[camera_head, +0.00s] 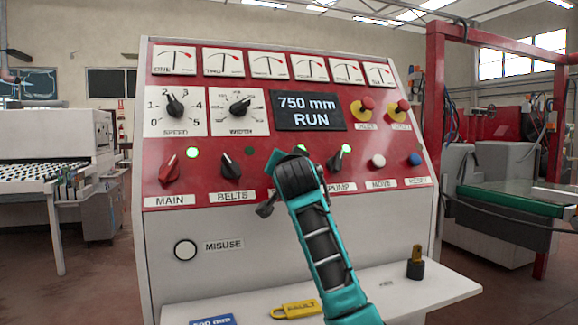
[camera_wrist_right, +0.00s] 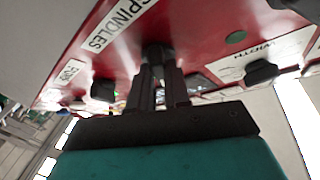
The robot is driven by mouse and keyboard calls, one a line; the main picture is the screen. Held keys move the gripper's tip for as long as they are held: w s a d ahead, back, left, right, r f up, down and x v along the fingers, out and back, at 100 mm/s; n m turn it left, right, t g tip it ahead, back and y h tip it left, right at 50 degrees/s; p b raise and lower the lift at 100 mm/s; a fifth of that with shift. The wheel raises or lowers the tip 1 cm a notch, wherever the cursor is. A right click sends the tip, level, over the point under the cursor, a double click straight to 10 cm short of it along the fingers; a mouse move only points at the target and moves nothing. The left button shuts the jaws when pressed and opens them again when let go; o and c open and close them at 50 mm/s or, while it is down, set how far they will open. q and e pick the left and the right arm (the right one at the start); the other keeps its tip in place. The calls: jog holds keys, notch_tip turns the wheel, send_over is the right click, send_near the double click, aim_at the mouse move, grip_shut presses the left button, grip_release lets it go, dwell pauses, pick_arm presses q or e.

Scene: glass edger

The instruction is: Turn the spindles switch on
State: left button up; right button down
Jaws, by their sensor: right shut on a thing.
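The control panel (camera_head: 228,195) has a row of rotary switches. The spindles switch shows in the wrist view as a dark knob (camera_wrist_right: 157,54) next to the SPINDLES label (camera_wrist_right: 118,28). My right gripper (camera_wrist_right: 160,88) is shut on this knob. In the head view my right gripper (camera_head: 296,174) and wrist cover the switch and its label. A bright greenish spot (camera_head: 302,148) shows just above the wrist, likely a lamp. The knob's exact angle cannot be told. My left gripper is out of view.
The BELTS lamp (camera_head: 250,150) is dark; MAIN and PUMP lamps glow. A display (camera_head: 307,110) reads 750 mm RUN.

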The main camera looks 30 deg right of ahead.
jog(key=c, duration=1.1)
grip_release()
jog(key=shift+s, duration=0.1)
jog(key=b+v, duration=0.1)
jog(key=v, duration=1.1)
jog(key=shift+s+a, duration=0.2)
jog(key=shift+s, duration=0.1)
